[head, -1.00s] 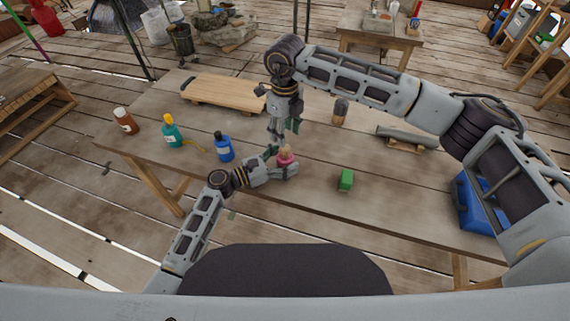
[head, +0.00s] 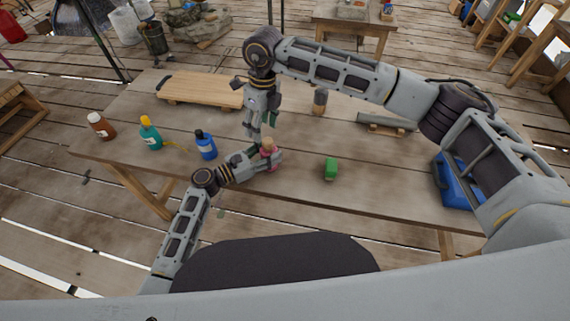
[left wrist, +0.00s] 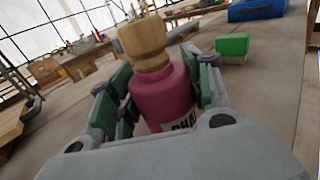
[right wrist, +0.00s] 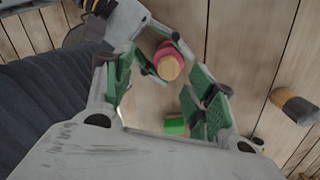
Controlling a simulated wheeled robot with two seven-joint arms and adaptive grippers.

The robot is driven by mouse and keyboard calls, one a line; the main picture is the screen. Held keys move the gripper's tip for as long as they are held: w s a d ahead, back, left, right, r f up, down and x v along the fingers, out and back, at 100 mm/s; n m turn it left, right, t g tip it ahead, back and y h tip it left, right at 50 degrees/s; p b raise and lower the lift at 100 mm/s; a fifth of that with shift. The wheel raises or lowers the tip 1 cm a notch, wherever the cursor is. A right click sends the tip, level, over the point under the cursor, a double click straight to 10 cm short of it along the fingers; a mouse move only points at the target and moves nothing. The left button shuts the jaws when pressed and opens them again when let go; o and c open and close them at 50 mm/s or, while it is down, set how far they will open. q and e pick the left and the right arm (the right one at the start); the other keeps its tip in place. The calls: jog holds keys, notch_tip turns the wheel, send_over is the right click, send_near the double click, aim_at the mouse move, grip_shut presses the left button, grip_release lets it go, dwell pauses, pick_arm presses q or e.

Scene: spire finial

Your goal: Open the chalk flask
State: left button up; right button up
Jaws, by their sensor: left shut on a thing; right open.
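The chalk flask is a pink bottle (left wrist: 163,97) with a wooden stopper (left wrist: 145,42); its label is partly hidden. My left gripper (head: 268,161) is shut on the pink body, with green pads on both sides in the left wrist view. The flask stands roughly upright at the table's near side. My right gripper (head: 262,130) is open and points down just above and behind the flask. In the right wrist view the stopper (right wrist: 169,67) shows from above, beyond and between the open green fingers (right wrist: 160,88), apart from them.
A green block (head: 331,168) lies right of the flask. Blue (head: 206,146), teal (head: 151,134) and brown (head: 101,126) bottles stand to the left. A wooden board (head: 200,90) lies behind. A dark-topped cylinder (head: 320,102) and a blue bin (head: 458,182) are to the right.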

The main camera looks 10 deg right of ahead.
jog(key=s+a+r+g+y, duration=0.3)
jog(key=s+a+g+y, duration=0.1)
jog(key=s+a+y, duration=0.8)
notch_tip(320, 180, up, 8)
jog(key=s+a+m+t+y, duration=0.2)
jog(key=m+t+y, duration=0.1)
jog(key=m+y, duration=0.6)
jog(key=w+d+f+m+t+h, duration=0.35)
jog(key=d+m+t, duration=0.25)
jog(key=m+t, duration=0.45)
jog(key=w+d+f+m+t+h, duration=0.35)
jog(key=d+m+t, duration=0.35)
jog(key=m, duration=0.6)
jog(key=s+d+f+m+h, duration=0.3)
jog(key=d+f+m+h, duration=0.4)
jog(key=f, duration=0.4)
jog(key=shift+s+d+m+g, duration=0.15)
jog(key=shift+d+m+g, duration=0.25)
jog(key=shift+m, duration=0.25)
